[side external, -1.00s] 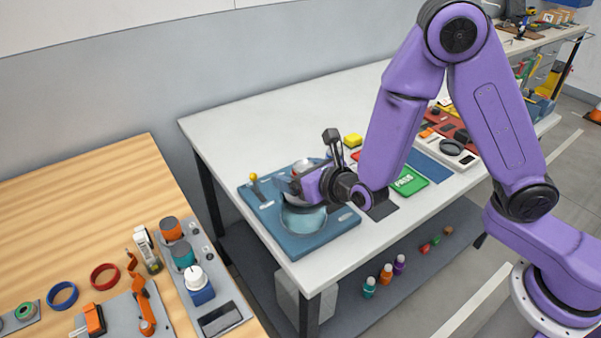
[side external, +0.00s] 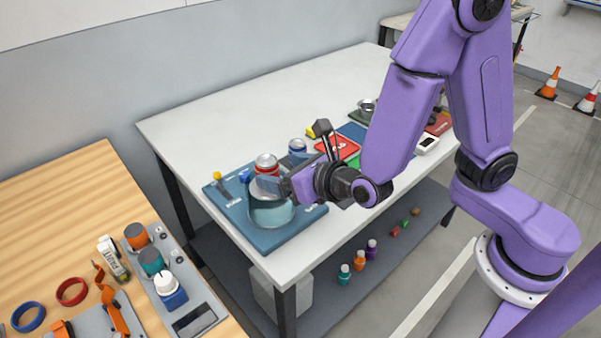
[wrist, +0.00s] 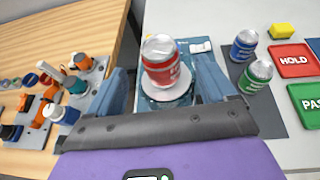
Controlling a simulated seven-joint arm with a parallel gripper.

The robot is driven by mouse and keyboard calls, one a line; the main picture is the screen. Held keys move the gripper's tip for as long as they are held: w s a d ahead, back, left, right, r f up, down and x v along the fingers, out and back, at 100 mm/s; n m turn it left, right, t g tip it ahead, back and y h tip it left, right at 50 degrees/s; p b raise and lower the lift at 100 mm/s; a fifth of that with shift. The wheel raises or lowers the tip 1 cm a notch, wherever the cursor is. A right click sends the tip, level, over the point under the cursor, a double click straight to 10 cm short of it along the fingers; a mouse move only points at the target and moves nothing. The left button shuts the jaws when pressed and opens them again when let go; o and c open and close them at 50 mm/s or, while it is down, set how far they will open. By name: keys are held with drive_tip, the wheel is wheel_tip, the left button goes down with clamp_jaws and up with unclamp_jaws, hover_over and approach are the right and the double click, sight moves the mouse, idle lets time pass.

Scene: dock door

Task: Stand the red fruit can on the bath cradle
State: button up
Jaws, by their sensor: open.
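The red fruit can (side external: 267,163) stands upright over the round bath (side external: 271,214) on the blue base board (side external: 310,222). In the wrist view the red can (wrist: 163,68) rests on a pale round cradle (wrist: 150,104). My gripper (side external: 268,185) is open at the can, and its near finger hides the can's lower part in the side view. In the wrist view my gripper (wrist: 165,82) has one finger on each side of the can, with visible gaps.
A blue can (wrist: 244,46) and a green can (wrist: 255,76) stand right of the gripper on a dark mat. A yellow-knobbed lever (side external: 222,184) rises from the board's left corner. Red HOLD (wrist: 295,60) and green PASS (wrist: 308,100) pads lie farther right. The white table's back is clear.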

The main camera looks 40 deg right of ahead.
drive_tip(key=shift+v, duration=2.15)
drive_tip(key=s+d+m+g+h, duration=0.3)
drive_tip(key=d+m, duration=0.3)
drive_tip(key=d, duration=0.1)
drive_tip(key=s+d+m+g+h, duration=0.2)
drive_tip(key=d+m+h, duration=0.1)
drive_tip(key=d+m, duration=0.35)
drive_tip(key=s+r+m+g+y, duration=0.1)
drive_tip(key=s+m+g+y, duration=0.4)
drive_tip(key=s+m+g, duration=0.3)
drive_tip(key=s+m, duration=0.4)
drive_tip(key=s, duration=0.3)
drive_tip(key=shift+s+d+r, duration=0.15)
drive_tip(key=shift+r, duration=0.05)
